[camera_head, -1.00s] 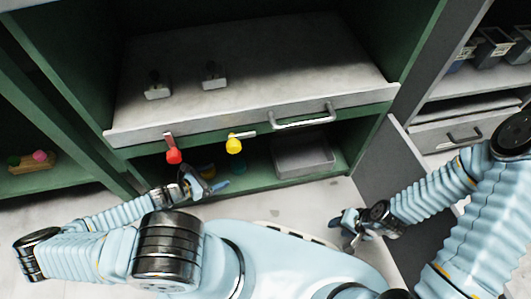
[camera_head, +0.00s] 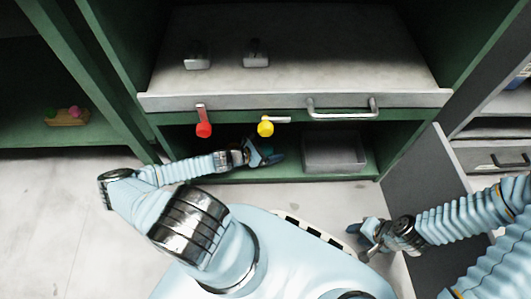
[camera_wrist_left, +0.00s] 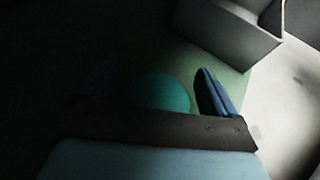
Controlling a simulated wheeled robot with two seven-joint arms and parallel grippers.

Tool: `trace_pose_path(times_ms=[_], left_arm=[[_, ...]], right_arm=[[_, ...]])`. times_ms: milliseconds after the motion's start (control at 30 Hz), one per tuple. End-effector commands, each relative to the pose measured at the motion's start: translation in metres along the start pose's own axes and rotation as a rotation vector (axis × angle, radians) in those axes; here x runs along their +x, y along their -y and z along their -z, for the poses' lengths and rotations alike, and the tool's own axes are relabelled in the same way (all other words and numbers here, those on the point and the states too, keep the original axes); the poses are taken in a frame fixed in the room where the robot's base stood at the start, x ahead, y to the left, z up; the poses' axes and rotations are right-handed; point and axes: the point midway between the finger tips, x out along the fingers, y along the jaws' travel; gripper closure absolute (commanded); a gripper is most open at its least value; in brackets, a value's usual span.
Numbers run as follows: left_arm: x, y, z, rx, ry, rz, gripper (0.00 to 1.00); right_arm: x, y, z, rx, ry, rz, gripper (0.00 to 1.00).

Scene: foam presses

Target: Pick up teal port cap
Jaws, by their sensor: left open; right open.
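The teal port cap (camera_wrist_left: 165,93) shows in the left wrist view as a round teal shape, partly hidden behind the edge of my gripper's body. My left gripper (camera_head: 268,158) reaches into the dark lower compartment of the green cabinet and is open. In the left wrist view one blue finger stands just right of the cap; the other is faint in the dark at left. The cap appears between the fingers, but I cannot tell whether they touch it. In the head view the cap is mostly hidden behind my gripper. My right gripper (camera_head: 361,241) is open and empty above the floor.
A grey bin (camera_head: 334,153) stands right of my left gripper in the compartment. A red knob (camera_head: 204,130) and a yellow knob (camera_head: 265,128) hang from the shelf front above, near a metal handle (camera_head: 343,111). A grey door panel (camera_head: 425,185) stands open at right.

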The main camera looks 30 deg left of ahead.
Motion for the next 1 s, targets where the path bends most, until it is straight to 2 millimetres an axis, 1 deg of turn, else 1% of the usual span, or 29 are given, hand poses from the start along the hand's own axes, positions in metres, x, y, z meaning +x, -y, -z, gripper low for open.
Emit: trace_pose_path(times_ms=[200,233,500,567,600,833,1000], left_arm=[[0.001,0.0,0.0,0.0,-0.001,-0.001,0.08],[0.001,0.0,0.0,0.0,-0.001,-0.001,0.11],[0.001,0.0,0.0,0.0,-0.001,-0.001,0.52],[0.001,0.0,0.0,0.0,-0.001,-0.001,0.61],[0.001,0.0,0.0,0.0,-0.001,-0.001,0.64],[0.001,0.0,-0.001,0.0,-0.001,-0.001,0.64],[-0.003,0.0,-0.01,0.0,-0.001,-0.001,0.64]], right_arm=[[0.0,0.0,0.0,0.0,0.0,0.0,0.57],[0.0,0.0,0.0,0.0,0.0,0.0,0.57],[0.0,0.0,0.0,0.0,0.0,0.0,0.57],[0.0,0.0,0.0,0.0,0.0,0.0,0.57],[0.0,0.0,0.0,0.0,0.0,0.0,0.57],[-0.001,0.0,0.0,0.0,0.0,0.0,0.57],[-0.01,0.004,0.0,0.0,0.0,-0.001,0.57]])
